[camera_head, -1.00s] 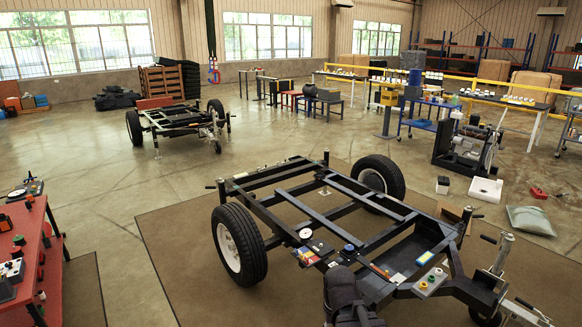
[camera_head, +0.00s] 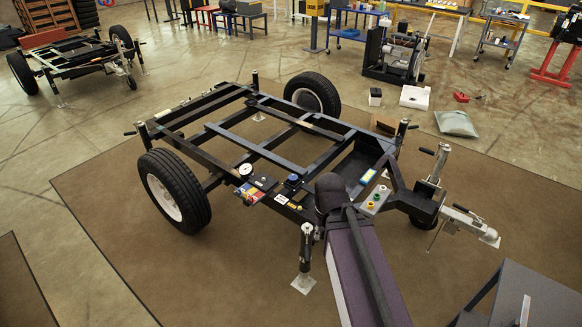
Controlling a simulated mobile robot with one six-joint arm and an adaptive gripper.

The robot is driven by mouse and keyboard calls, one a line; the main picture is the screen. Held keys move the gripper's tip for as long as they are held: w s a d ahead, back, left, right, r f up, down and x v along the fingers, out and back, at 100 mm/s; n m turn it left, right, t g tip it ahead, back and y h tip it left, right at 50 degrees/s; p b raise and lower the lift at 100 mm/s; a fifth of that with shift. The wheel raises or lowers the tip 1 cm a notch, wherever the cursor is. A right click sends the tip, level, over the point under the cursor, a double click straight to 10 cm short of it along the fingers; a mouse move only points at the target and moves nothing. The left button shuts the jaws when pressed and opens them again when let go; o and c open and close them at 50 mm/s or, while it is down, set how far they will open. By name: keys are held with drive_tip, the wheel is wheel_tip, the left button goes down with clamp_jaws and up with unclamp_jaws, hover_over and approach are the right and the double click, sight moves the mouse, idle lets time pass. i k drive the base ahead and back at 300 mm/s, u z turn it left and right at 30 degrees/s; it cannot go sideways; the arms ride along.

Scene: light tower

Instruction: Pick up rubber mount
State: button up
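I cannot pick out a rubber mount for sure in the head view. Small parts lie on the near side of the black trailer frame (camera_head: 235,152): a round white-faced gauge (camera_head: 245,169), a flat black piece (camera_head: 264,183), a small blue-topped part (camera_head: 293,181) and a colourful packet (camera_head: 249,192). They are too small to tell more. My dark, padded arm (camera_head: 362,265) rises from the bottom edge and covers part of the frame's near side. My gripper is not in view.
The trailer stands on a brown mat (camera_head: 110,215) with wheels (camera_head: 172,190) and jack legs (camera_head: 305,255) sticking out. A dark grey table (camera_head: 540,298) is at the lower right. A second trailer (camera_head: 75,55) stands at the back left. Floor at left is clear.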

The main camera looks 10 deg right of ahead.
sight(293, 178)
drive_tip(key=i, duration=1.6)
drive_tip(key=u, duration=0.35)
